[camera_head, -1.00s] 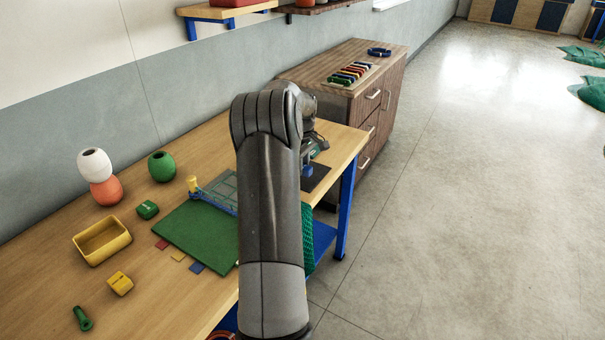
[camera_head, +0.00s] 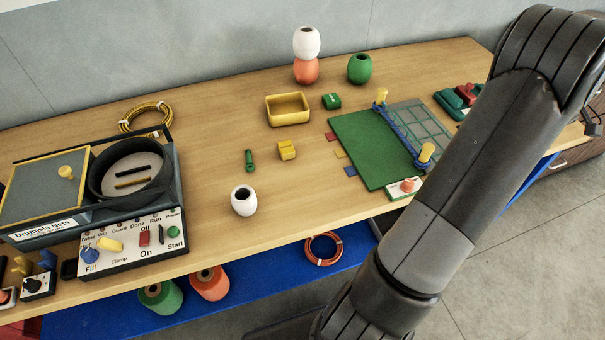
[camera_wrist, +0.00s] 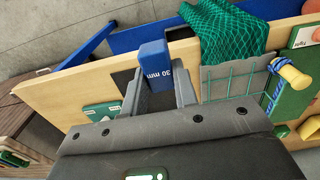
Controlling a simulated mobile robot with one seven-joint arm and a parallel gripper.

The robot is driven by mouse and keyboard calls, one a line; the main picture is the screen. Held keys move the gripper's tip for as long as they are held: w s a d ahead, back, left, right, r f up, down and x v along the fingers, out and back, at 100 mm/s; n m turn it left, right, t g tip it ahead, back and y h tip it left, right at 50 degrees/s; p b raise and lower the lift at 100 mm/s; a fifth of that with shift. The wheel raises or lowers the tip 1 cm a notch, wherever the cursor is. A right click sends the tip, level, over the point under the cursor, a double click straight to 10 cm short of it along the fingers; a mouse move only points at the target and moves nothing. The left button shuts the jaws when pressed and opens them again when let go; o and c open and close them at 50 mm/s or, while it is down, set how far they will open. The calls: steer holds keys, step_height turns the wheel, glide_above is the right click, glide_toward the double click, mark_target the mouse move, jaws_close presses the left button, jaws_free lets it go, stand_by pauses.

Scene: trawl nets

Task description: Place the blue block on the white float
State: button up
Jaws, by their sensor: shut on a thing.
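The blue block (camera_wrist: 154,60), marked "30 mm", is in the wrist view between the two fingers of my gripper (camera_wrist: 158,84), which is shut on it. In the head view my arm hides most of the gripper and I cannot make out the block. One white float (camera_head: 243,200) stands alone near the table's front, right of the machine. Another white float (camera_head: 306,42) sits on top of an orange float (camera_head: 306,71) at the back. My gripper is far to the right of both, at the table's right end.
A green mat (camera_head: 369,149) with a netting frame lies at right. A machine (camera_head: 131,241) fills the left. Bare table surrounds the lone white float.

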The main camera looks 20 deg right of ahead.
steer(key=w+a+r+n, duration=0.25)
steer(key=w+a, duration=0.35)
steer(key=a, duration=0.4)
steer(key=w+a+r+n, duration=0.1)
steer(key=w+a+n, duration=0.2)
steer(key=w+a, duration=0.6)
steer(key=w+a+r+n, duration=0.2)
steer(key=w+a+n, duration=0.15)
steer(key=a, duration=0.85)
steer(key=n, duration=0.9)
glide_above(239, 194)
step_height(239, 194, down, 6)
steer(key=shift+f, duration=2.2)
